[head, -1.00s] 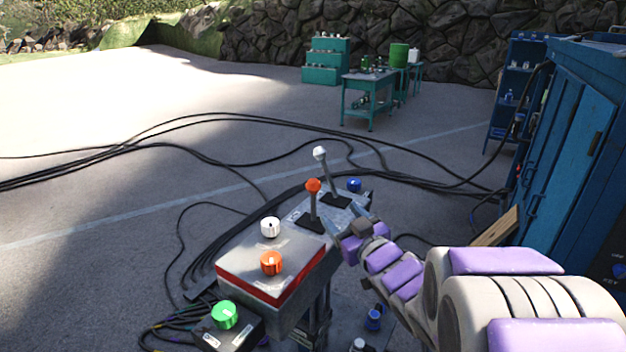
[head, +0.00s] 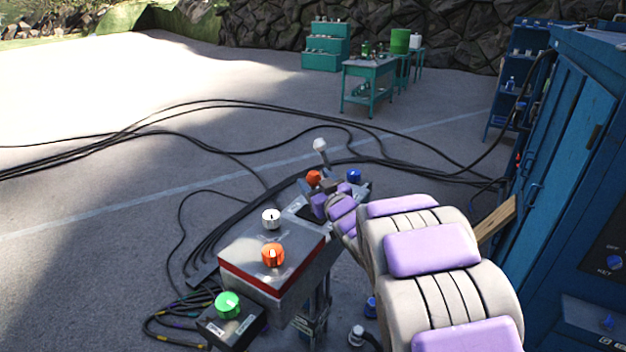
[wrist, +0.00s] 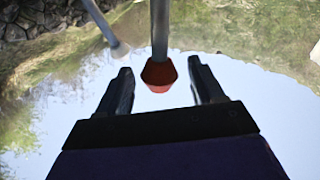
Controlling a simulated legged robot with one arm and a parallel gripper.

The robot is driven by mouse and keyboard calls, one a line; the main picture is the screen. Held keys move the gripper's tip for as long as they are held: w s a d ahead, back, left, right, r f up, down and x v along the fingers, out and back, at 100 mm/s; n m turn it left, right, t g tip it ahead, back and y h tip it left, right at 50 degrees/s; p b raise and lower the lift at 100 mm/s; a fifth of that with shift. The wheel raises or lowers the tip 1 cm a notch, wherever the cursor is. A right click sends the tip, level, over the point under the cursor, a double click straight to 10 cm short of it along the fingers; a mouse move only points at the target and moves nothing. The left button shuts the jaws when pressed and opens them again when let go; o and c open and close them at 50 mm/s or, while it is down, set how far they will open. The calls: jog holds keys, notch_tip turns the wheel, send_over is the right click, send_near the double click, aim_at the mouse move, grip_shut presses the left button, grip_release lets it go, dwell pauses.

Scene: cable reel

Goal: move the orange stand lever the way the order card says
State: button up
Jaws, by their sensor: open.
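The orange lever knob (head: 314,177) stands on the grey stand beside a lever with a white knob (head: 320,144). My gripper (head: 322,190) is at the orange lever and hides most of its shaft in the head view. In the wrist view the orange knob (wrist: 158,74) and its grey shaft lie between the two fingers of my gripper (wrist: 160,78). The fingers are open, with a gap on each side of the knob. The white-knobbed lever (wrist: 118,48) is beyond the left finger there. I cannot make out an order card.
The stand's box carries a white knob (head: 271,218) and an orange dial (head: 273,256). A green knob (head: 227,304) sits on a small box at the front. A blue knob (head: 354,176) is right of the levers. A blue cabinet (head: 570,150) stands at the right. Black cables cross the ground.

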jog(key=shift+x, duration=0.9)
jog(key=shift+c, duration=0.4)
grip_shut()
